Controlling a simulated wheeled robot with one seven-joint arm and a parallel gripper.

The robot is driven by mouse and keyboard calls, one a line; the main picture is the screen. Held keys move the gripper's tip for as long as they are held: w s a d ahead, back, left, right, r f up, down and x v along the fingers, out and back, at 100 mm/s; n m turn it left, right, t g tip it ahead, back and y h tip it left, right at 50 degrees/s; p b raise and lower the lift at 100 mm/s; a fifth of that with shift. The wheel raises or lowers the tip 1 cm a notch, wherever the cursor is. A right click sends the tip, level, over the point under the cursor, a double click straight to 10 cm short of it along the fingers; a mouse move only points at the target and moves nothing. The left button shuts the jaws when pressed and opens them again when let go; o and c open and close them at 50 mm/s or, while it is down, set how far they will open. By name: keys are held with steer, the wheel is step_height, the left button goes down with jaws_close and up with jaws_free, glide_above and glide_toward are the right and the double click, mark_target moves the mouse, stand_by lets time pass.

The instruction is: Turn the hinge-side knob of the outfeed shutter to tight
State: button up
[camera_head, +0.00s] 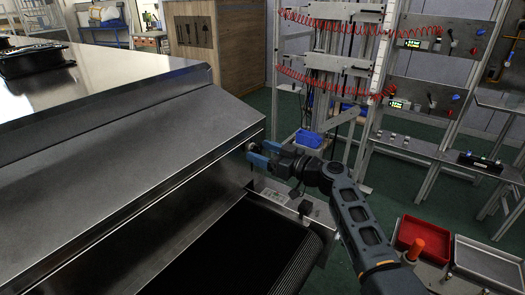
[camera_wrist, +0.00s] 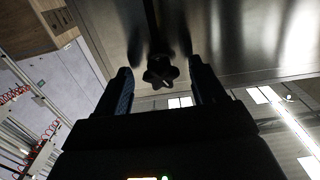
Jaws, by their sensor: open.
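A dark star-shaped knob (camera_wrist: 160,74) on a stem shows in the wrist view, in front of a shiny metal panel. My gripper (camera_wrist: 160,88) is open, with one finger on each side of the knob and a visible gap to both. In the head view my gripper (camera_head: 256,152) is at the right end of the steel shutter (camera_head: 130,190), near its edge. The knob is small and mostly hidden by the fingers there. I cannot tell from the picture whether the knob is loose or tight, nor see the hinge.
A dark conveyor belt (camera_head: 235,250) runs below the shutter. A red bin (camera_head: 424,238) and a metal tray (camera_head: 487,262) stand at the lower right. A blue bin (camera_head: 308,138) and a metal rack with red coiled hoses (camera_head: 335,75) stand behind. Green floor lies between.

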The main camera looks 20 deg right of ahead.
steer(key=shift+w+a, duration=0.15)
steer(key=c, duration=1)
